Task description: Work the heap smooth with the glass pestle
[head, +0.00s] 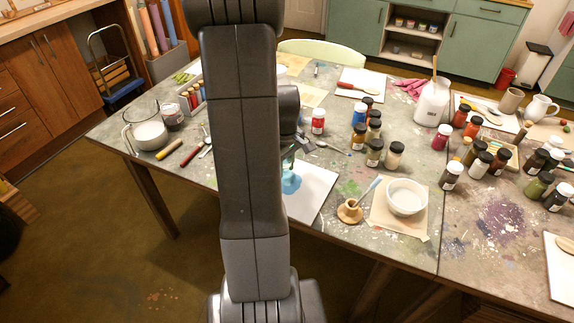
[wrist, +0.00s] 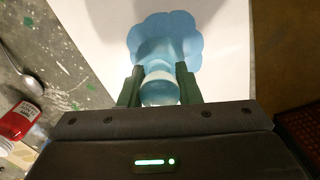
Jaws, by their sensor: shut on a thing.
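My gripper (wrist: 159,88) is shut on the glass pestle (wrist: 160,90), a pale blue-tinted glass piece with a rounded top, between its two dark fingers in the wrist view. Blue pigment (wrist: 198,42) with a scalloped edge spreads around and beyond the pestle on a white slab (wrist: 90,20). In the head view the blue glass (head: 291,182) shows beside my arm over the white slab (head: 318,184). My arm hides much of the slab's left side there. Whether the pestle's base touches the slab is hard to tell.
A white bowl (head: 406,198) on a paper sheet and a small wooden holder (head: 350,211) stand right of the slab. Several pigment jars (head: 374,152) stand behind. In the wrist view a spoon (wrist: 30,84) and a red jar (wrist: 17,122) lie at the left.

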